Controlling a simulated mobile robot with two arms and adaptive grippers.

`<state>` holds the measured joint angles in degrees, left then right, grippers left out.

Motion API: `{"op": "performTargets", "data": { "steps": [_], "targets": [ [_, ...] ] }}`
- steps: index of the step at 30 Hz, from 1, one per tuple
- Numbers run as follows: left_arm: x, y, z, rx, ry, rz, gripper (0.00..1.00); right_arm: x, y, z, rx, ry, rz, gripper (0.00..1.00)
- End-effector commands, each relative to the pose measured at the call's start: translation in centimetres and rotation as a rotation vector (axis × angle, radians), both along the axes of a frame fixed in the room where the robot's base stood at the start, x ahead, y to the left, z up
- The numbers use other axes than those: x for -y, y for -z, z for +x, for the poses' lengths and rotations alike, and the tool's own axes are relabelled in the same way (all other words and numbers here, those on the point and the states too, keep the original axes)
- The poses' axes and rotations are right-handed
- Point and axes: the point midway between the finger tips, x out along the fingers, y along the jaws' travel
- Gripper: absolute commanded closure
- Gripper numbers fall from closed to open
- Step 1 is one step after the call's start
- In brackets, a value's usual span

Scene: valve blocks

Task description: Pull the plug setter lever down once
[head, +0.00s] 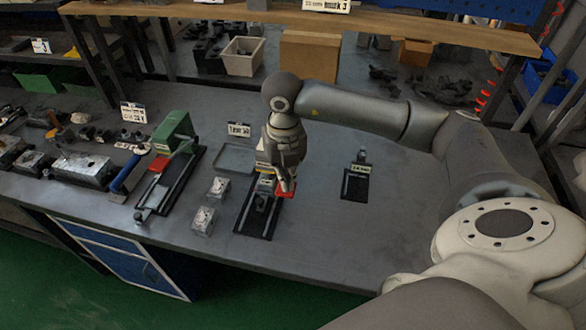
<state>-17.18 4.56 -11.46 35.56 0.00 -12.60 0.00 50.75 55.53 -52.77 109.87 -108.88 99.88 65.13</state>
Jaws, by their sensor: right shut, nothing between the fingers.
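My right gripper (286,186) points down from its wrist in the middle of the bench, shut and empty. It is at a station with a black base (247,224) and a yellowish part, partly hidden behind my gripper and wrist. A small red piece (282,194), possibly a lever end, shows right at the fingertips; I cannot tell whether they touch it. I cannot tell from the small labels which one is the plug setter. My left gripper is not in view.
Two small pale valve blocks (203,221) stand left of the middle station, with a shallow grey tray (236,157) behind. A small black fixture (355,184) is to the right. Metal blocks (82,171) crowd the left. The bench front right is clear.

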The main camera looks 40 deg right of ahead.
Motion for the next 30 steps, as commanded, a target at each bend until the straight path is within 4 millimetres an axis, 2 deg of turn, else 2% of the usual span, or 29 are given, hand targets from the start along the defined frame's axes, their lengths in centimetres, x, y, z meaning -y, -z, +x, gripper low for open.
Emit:
{"op": "performTargets", "data": {
  "steps": [30],
  "targets": [
    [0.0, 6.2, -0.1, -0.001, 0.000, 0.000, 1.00, 0.0, 7.1, 0.0, 0.000, 0.000, -0.001, 1.00]
  ]
}}
